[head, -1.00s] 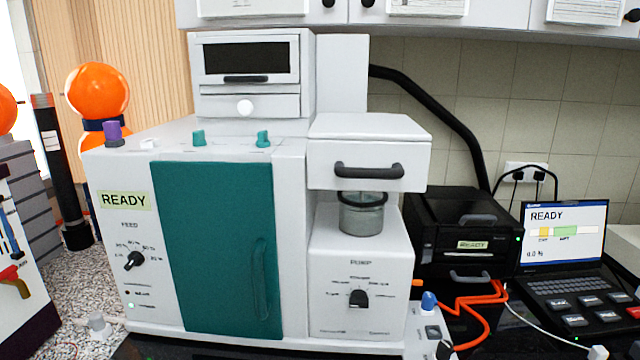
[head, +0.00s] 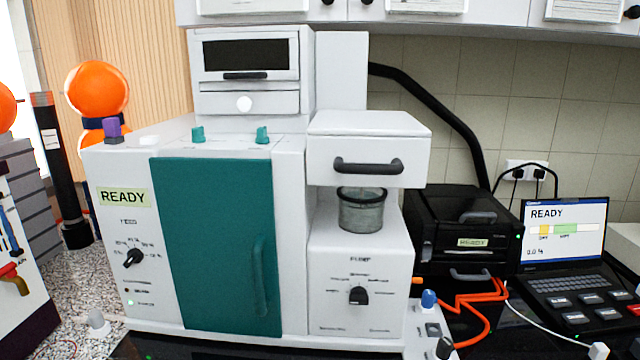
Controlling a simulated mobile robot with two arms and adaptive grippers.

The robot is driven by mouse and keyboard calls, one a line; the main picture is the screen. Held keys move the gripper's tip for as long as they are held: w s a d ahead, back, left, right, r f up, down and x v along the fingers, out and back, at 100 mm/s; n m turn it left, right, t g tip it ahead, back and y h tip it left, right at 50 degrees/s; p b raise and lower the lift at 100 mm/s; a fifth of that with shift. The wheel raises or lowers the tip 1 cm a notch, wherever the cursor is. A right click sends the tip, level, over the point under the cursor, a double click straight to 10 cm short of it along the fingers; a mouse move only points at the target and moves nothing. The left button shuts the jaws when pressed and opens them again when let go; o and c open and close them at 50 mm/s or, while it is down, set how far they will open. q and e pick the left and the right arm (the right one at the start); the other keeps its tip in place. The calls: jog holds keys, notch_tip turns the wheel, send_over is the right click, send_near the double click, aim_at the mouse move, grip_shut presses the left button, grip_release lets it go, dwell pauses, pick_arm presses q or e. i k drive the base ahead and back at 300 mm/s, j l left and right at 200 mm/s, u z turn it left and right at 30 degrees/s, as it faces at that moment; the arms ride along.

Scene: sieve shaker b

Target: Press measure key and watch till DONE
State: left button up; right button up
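The laptop (head: 566,235) stands at the right; its screen reads READY with a yellow and green bar and "0.0 %" below. Several labelled keys (head: 590,298) sit in front of its keyboard; their lettering is too small to read, so I cannot tell which is the measure key. The white machine (head: 293,200) with a teal door (head: 215,245) carries a READY label display (head: 123,197). The black unit (head: 462,235) beside the laptop also shows a small READY display (head: 472,242). Neither of my grippers is in view.
A glass jar (head: 361,212) sits under the white handled box (head: 368,150). Orange tubing (head: 470,312) and a white cable (head: 535,325) run over the dark bench before the black unit. Orange spheres (head: 97,90) stand at left. Cabinets hang above.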

aim_at(588, 299)
jog(key=z, duration=1.5)
